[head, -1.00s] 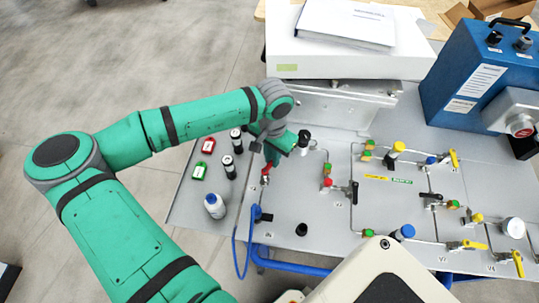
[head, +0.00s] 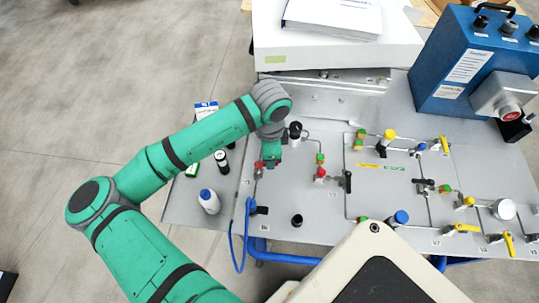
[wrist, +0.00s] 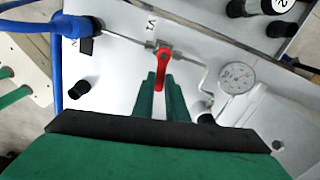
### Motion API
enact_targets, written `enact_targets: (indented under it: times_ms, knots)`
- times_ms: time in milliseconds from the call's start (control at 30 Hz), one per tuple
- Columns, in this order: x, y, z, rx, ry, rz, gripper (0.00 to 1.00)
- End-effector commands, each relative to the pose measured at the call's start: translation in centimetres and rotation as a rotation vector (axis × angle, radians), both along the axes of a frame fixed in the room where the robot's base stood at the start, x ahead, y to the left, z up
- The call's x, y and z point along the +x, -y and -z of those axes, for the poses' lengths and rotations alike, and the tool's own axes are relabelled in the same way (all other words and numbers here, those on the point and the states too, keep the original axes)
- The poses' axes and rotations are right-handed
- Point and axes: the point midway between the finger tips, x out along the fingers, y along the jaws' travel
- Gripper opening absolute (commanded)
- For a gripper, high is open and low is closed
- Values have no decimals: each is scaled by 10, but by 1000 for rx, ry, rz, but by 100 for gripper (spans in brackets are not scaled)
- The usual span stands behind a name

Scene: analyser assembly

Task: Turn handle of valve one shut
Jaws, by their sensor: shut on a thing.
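The red handle of valve one (wrist: 162,78) sits on a metal pipe fitting beside the V1 label (wrist: 152,21) in the wrist view. It lies across the pipe line, pointing towards my gripper. My gripper (wrist: 161,88) has its two green fingers on either side of the handle and is shut on it. In the head view the red handle (head: 258,165) shows as a small red bit at the left of the grey panel, with my gripper (head: 268,162) against it. The arm's end hides part of the valve there.
A round gauge (wrist: 237,77) stands right of the valve in the wrist view. A blue hose (head: 247,235) hangs at the panel's front left. A white-bodied bottle with a blue cap (head: 209,202) and dark-capped vials stand left of the valve. A blue box (head: 470,70) is far right.

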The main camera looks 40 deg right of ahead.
Motion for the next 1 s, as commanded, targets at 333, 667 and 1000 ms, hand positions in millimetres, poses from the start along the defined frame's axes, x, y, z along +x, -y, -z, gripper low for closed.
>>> enact_targets:
  times_ms: [333, 667, 1000]
  knots:
    - [-3, -5, 0, 2, 2, 159, 0]
    - [-4, -6, 0, 2, 2, 198, 0]
    - [-4, -6, 0, 3, 1, 197, 27]
